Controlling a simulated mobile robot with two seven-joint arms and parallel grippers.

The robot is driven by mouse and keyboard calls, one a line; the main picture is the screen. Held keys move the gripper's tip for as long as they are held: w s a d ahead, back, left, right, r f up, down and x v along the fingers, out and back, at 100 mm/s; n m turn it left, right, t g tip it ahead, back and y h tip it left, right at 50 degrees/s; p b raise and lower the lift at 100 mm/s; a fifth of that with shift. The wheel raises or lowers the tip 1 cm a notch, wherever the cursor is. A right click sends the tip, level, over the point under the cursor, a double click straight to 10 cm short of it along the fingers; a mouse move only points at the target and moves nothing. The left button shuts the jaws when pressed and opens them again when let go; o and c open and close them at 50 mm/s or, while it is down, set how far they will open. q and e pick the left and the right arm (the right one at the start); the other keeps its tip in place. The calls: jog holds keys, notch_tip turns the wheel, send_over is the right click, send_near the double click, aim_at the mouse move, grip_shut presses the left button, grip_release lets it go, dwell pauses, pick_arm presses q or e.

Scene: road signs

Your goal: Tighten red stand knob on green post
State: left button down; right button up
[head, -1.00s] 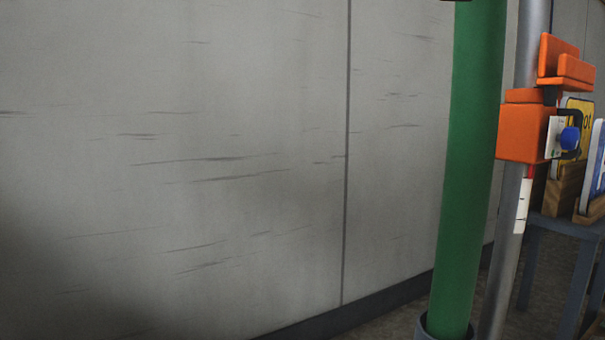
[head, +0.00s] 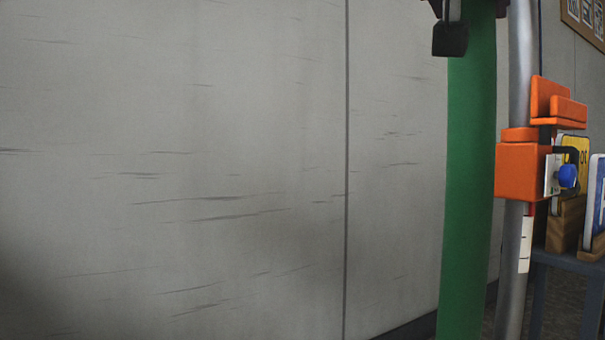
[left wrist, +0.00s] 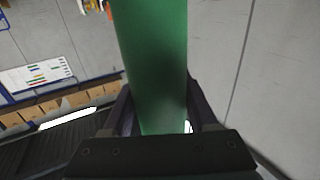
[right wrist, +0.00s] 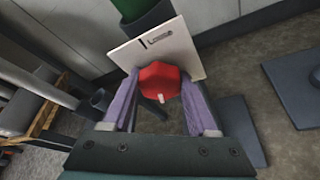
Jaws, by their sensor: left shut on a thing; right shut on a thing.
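The green post (head: 468,200) stands upright right of centre in the head view. My left gripper (head: 455,35) shows as a dark piece at the top of the post. In the left wrist view, its fingers lie on both sides of the green post (left wrist: 155,60) and are shut on it. The red knob (right wrist: 158,78) shows in the right wrist view, in front of a white plate (right wrist: 165,45) with a scale mark. My right gripper (right wrist: 161,92) is shut on the knob between its purple fingers. The knob and right gripper are not in the head view.
A grey pole (head: 518,70) with an orange clamp (head: 517,172) and blue knob (head: 568,176) stands right of the post. Signs in wooden holders rest on a grey table (head: 575,262) behind it. A grey wall (head: 180,120) fills the left.

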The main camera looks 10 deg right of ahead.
dwell(0.4)
jog(key=o, duration=1.4)
jog(key=v, duration=1.2)
pick_arm(q)
jog(key=shift+c, duration=0.6)
grip_release()
pick_arm(e)
jog(key=shift+f, duration=0.1)
